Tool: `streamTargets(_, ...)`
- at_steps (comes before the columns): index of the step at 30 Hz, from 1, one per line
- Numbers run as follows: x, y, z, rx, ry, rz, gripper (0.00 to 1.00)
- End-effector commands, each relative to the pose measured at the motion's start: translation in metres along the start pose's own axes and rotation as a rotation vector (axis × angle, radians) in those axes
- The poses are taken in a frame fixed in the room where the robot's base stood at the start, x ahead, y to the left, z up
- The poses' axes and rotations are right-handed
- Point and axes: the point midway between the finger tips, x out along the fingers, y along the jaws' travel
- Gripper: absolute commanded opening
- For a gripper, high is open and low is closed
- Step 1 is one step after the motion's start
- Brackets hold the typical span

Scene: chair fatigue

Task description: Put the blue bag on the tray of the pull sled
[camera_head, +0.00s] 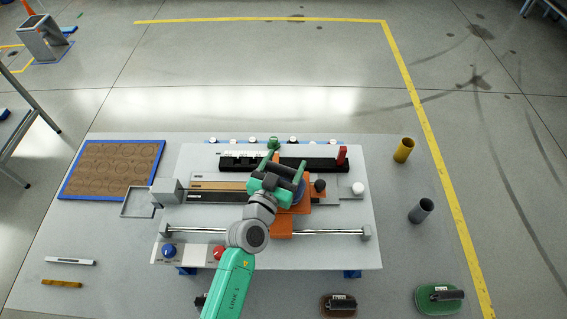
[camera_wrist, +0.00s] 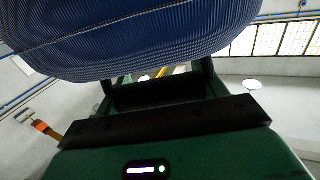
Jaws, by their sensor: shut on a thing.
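My gripper (camera_head: 277,178) is over the middle of the board and is shut on the blue bag. The blue bag (camera_wrist: 140,40), ribbed and rounded, fills the top of the wrist view, close against the gripper (camera_wrist: 158,95). In the head view only a blue edge of the bag (camera_head: 299,192) shows, beside and below the gripper. The orange pull sled (camera_head: 281,226) lies under the gripper and bag, crossing the rail. Its tray is largely hidden, and I cannot tell whether the bag touches it.
A metal rail (camera_head: 330,232) runs along the board's front. A black strip with a red block (camera_head: 342,155) lies behind the gripper. A black knob (camera_head: 320,185) and white knob (camera_head: 358,188) are at right. A brown round-patterned panel (camera_head: 112,169) lies left. Yellow (camera_head: 404,150) and grey (camera_head: 421,210) cylinders stand right.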

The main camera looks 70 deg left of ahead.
Motion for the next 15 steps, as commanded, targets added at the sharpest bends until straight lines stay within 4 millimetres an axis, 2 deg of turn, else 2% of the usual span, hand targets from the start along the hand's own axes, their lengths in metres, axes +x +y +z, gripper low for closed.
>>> streamTargets(2,0.0008,-0.0005,0.0053,-0.001,0.007,-0.002,0.0)
streamTargets(15,0.0007,0.0,0.0089,0.001,0.007,-0.001,0.0)
